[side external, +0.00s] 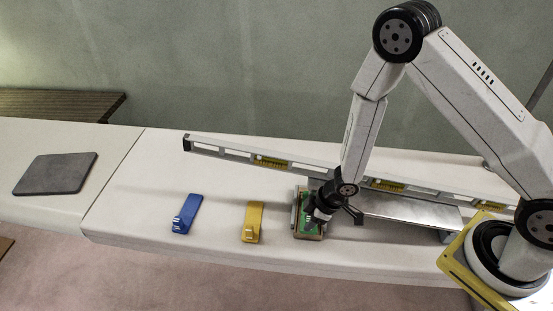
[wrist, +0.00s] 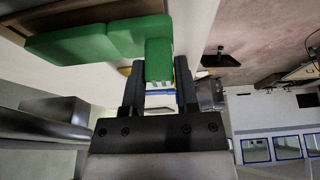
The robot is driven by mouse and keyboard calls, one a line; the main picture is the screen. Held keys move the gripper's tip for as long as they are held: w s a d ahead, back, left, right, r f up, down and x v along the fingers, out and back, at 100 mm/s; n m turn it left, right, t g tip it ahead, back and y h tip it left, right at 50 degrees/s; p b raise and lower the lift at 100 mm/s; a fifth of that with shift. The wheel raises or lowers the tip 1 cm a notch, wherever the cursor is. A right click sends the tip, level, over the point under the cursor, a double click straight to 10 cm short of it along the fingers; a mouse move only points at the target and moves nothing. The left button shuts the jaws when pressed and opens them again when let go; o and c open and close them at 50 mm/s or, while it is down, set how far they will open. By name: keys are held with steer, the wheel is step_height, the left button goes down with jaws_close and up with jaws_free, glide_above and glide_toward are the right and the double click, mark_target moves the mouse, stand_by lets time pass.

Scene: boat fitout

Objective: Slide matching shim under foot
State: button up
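My gripper (side external: 312,219) is low over the bench, pointing down. In the wrist view its two fingers (wrist: 159,88) stand on either side of the upright tab of a green shim (wrist: 110,40) and appear closed on it. In the side view the green shim (side external: 305,210) shows at a small wood-edged holder (side external: 309,237); I cannot tell whether it touches it. A blue shim (side external: 187,213) and a yellow shim (side external: 252,221) lie on the bench to the left. A metal plate (side external: 405,212) stands to the right, with a foot (side external: 449,237) at its front right corner.
A long spirit level (side external: 230,152) runs along the back of the bench, behind my gripper and the plate. A dark grey pad (side external: 56,174) lies at the far left. The bench (side external: 130,205) is clear between the pad and the blue shim.

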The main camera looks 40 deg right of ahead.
steer(key=o, duration=0.4)
steer(key=shift+r, duration=0.15)
steer(key=v, duration=0.7)
steer(key=shift+d+r, duration=0.15)
steer(key=shift+r, duration=0.05)
steer(key=shift+s, duration=0.1)
steer(key=s+d+r+m+h, duration=0.1)
steer(key=s+d+r+m, duration=0.2)
steer(key=r, duration=0.4)
steer(key=s+d+r+m+h, duration=0.2)
steer(key=s+d+r+m, duration=0.1)
steer(key=r+m, duration=0.3)
step_height(320, 180, up, 3)
steer(key=shift+s+d+f+g, duration=0.2)
steer(key=shift+d+f+g, duration=0.1)
steer(key=shift+d, duration=0.15)
